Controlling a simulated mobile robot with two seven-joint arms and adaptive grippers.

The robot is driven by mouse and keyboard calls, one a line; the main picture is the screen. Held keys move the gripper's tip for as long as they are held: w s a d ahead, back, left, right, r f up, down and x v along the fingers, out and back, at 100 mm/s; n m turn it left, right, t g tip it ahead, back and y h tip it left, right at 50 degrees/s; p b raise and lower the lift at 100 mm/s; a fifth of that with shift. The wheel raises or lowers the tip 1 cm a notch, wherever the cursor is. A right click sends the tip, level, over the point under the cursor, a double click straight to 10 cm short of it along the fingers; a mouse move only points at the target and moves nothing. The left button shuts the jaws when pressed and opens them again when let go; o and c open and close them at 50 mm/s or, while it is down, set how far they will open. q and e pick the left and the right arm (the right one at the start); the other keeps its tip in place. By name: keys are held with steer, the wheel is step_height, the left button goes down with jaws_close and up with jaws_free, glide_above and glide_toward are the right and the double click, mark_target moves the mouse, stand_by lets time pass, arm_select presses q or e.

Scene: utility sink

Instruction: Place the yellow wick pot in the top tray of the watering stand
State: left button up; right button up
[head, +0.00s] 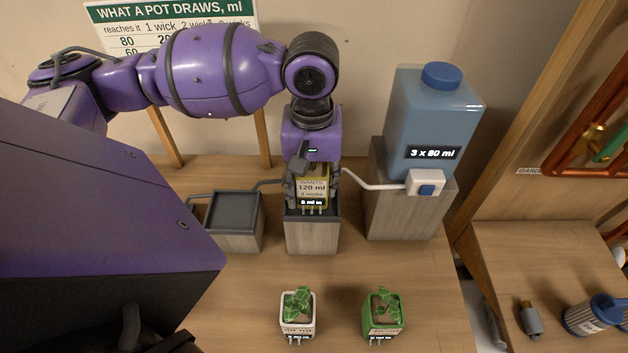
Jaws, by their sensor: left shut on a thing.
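My left gripper (312,182) points down and is shut on the yellow wick pot (314,200). The pot is upright, and its label reads "WANTS 120 ml", with "0 ml in" below. White wicks hang from its base. The pot is at the dark tray (290,216) on the middle wooden block, next to the tank; I cannot tell whether it rests on the tray floor. The fingers and wrist hide the pot's top. A lower dark tray (233,212) on the left block is empty. My right gripper is not in view.
A blue tank (430,115) marked "3 x 80 ml" stands on the tallest block, with a white pipe and valve (426,185) beside the middle tray. A white pot (297,325) and a green pot (384,322) with plants stand in front. A chart (170,12) stands behind.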

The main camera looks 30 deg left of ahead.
arm_select(q)
steer(key=shift+r, duration=0.1)
steer(key=o, duration=1.5)
steer(key=shift+c, duration=0.2)
step_height(320, 180, up, 12)
steer(key=shift+p, duration=0.7)
